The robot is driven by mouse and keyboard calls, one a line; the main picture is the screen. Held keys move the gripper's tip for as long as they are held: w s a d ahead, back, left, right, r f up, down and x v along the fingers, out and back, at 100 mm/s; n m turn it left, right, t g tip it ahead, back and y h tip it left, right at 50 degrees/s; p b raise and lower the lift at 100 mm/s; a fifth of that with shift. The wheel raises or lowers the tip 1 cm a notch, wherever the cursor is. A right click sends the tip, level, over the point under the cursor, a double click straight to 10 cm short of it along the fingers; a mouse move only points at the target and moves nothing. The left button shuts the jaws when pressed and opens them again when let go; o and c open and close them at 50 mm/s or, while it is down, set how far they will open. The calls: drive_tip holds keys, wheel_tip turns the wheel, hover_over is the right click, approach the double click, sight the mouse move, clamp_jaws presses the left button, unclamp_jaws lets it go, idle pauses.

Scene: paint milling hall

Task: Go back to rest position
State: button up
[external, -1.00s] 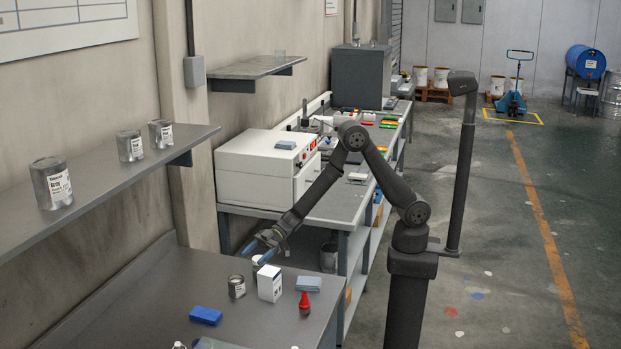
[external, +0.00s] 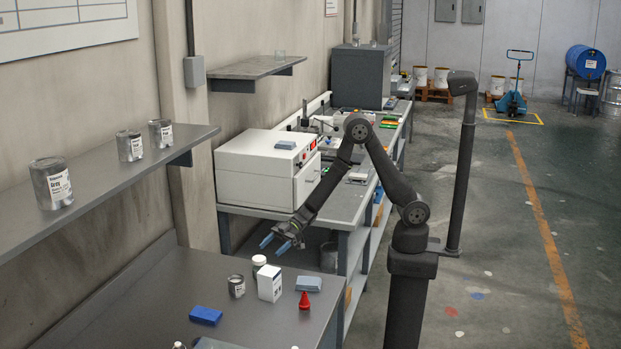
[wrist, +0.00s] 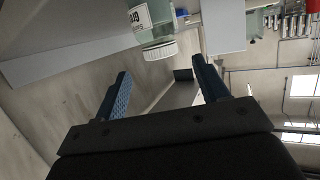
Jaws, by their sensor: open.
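My gripper (external: 275,243) is in the air above the back edge of the near bench in the external view, its blue fingers apart with nothing between them. In the wrist view my gripper (wrist: 160,88) also shows open and empty. A white-capped container (external: 259,262) stands on the bench below and left of the fingers. A labelled bottle with a white cap (wrist: 157,40) shows beyond the fingers in the wrist view.
The near bench (external: 130,310) holds a small can (external: 236,286), a white box (external: 270,283), a grey-blue block (external: 308,284), a red object (external: 304,300) and a blue block (external: 206,315). A white machine (external: 262,170) stands behind. A wall shelf (external: 110,190) with cans is at left.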

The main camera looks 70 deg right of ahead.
sight(256, 264)
drive_tip(key=x, duration=0.9)
drive_tip(key=shift+a+f, duration=0.2)
drive_tip(key=shift+a, duration=0.1)
drive_tip(key=r, duration=0.4)
drive_tip(key=shift+w+d+r, duration=0.1)
drive_tip(key=shift+d+r, duration=0.15)
drive_tip(key=shift+r, duration=0.1)
drive_tip(key=w+d+r+m+t+h, duration=0.1)
drive_tip(key=w+d+r+m+t, duration=0.15)
drive_tip(key=d+r, duration=0.7)
drive_tip(key=w+d+r+m+t+h, duration=0.1)
drive_tip(key=w+d+r, duration=0.3)
drive_tip(key=d+r, duration=0.6)
drive_tip(key=w+d+r+m+t+h, duration=0.1)
drive_tip(key=w+d+r, duration=0.3)
drive_tip(key=d+r, duration=0.6)
drive_tip(key=d+r+m+t+h, duration=0.2)
drive_tip(key=d+m+h, duration=0.1)
drive_tip(key=d, duration=1)
drive_tip(key=w+d+r+m+t+h, duration=0.1)
drive_tip(key=d+r+m+t+h, duration=0.1)
drive_tip(key=d, duration=1.1)
drive_tip(key=shift+m+h, duration=0.55)
drive_tip(key=shift+h, duration=0.35)
